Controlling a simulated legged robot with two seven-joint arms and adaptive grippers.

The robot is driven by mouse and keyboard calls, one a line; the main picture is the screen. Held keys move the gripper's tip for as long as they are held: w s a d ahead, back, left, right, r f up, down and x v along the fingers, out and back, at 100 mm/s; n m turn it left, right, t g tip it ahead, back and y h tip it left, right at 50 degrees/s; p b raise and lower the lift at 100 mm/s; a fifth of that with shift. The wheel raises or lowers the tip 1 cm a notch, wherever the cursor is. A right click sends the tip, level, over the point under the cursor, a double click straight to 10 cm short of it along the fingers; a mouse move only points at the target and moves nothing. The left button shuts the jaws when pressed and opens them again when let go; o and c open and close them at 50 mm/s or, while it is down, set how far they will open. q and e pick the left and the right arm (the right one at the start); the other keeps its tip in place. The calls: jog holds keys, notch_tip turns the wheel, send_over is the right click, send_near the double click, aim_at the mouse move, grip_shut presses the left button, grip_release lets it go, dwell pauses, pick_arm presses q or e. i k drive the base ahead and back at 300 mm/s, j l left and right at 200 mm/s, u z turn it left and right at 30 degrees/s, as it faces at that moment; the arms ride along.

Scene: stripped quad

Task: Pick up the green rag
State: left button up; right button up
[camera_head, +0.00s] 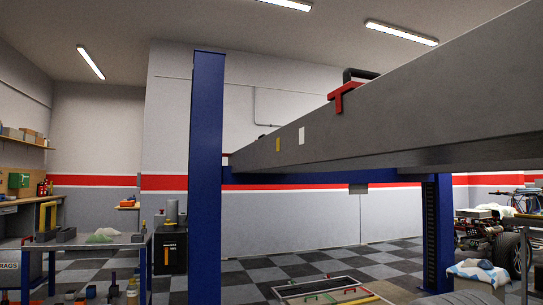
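A crumpled pale green cloth (97,239), which looks like the green rag, lies on a grey table (125,239) at the lower left. A paler crumpled cloth (107,231) lies right behind it, partly overlapping it in the picture. Both are small and far off, so their edges are hard to tell apart. Neither of my grippers nor my arms shows in this view.
A blue lift post (207,180) stands close to the right of the table; a large grey beam (400,110) crosses overhead. A dark cabinet (170,250) stands behind the table. A framed tray (320,290) lies on the checkered floor. A wheel (510,255) stands at right.

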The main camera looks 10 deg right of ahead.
aim_at(100, 239)
jog(key=i+j+u, duration=0.6)
jog(key=i, duration=0.25)
jog(key=i+j+u, duration=0.3)
jog(key=i, duration=0.75)
jog(key=i+u, duration=0.25)
jog(key=i, duration=0.85)
jog(key=i+j+z, duration=0.1)
jog(key=i+z, duration=0.3)
jog(key=i+j+z, duration=0.2)
jog(key=i+z, duration=0.25)
jog(key=i+j+z, duration=0.65)
jog(key=j+z, duration=0.15)
